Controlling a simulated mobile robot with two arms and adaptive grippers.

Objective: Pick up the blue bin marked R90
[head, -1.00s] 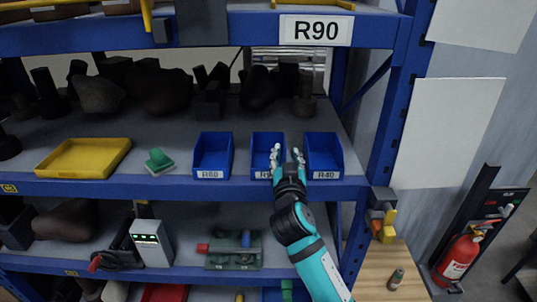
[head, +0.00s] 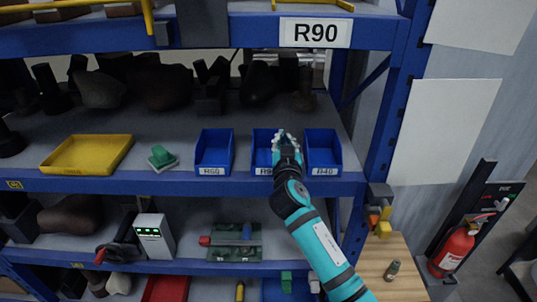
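The middle blue bin (head: 262,150) stands on the middle shelf, and its label, partly hidden by my gripper, seems to start with R9. My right gripper (head: 286,141) is at this bin's right side, by the wall nearest the neighbouring bin. Its fingers look close together, but I cannot tell whether they are shut on the bin wall. The bin sits upright on the shelf. My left gripper is not in view.
A blue bin marked R60 (head: 214,151) stands left and one marked R40 (head: 323,151) close on the right. A green block (head: 161,156) and a yellow tray (head: 87,154) lie further left. The blue rack post (head: 392,110) rises at the right. Dark parts fill the shelf's back.

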